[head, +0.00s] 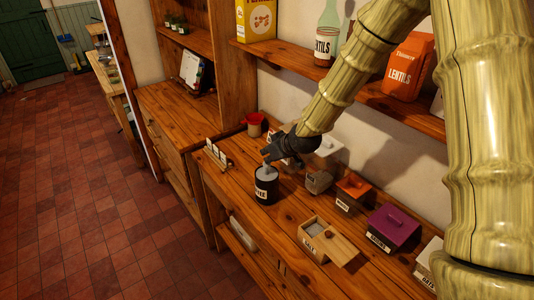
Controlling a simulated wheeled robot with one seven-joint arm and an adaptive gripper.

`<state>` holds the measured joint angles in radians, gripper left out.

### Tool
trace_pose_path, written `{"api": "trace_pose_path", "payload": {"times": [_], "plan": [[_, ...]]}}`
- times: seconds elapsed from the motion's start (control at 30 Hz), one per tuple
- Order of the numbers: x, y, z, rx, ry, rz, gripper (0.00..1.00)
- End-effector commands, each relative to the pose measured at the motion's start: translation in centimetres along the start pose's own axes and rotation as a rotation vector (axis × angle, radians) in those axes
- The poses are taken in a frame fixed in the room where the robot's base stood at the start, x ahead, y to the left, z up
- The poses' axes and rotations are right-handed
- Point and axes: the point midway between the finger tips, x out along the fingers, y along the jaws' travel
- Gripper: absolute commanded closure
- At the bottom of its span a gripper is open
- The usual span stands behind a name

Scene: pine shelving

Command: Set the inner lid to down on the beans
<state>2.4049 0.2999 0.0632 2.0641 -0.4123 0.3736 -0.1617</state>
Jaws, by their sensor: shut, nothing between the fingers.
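A dark cylindrical canister (266,190) with a pale label stands upright on the wooden counter. The label is too small to read, so I cannot be sure that it is the beans. A grey lid (266,172) shows at its top; I cannot tell how far down it sits. My gripper (266,158) is just above the canister, pointing down and to the left, with its fingers shut and empty. Whether the fingertips touch the lid is unclear.
Behind the gripper are a red-topped pot (254,124) and a pale box (327,146). To the right stand a grey container (319,181), an orange-lidded box (354,190) and a purple box (393,228). A partly open wooden box (314,239) is in front; a card rack (217,155) stands left.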

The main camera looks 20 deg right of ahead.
Motion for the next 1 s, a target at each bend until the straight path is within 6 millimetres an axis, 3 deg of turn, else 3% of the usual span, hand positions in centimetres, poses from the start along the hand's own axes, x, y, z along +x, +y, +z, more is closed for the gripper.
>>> {"api": "trace_pose_path", "payload": {"times": [0.57,1.0], "plan": [[0.5,0.0,0.5,0.0,0.001,0.0,1.0],[4.3,0.0,4.4,0.001,-0.001,0.0,1.0]]}}
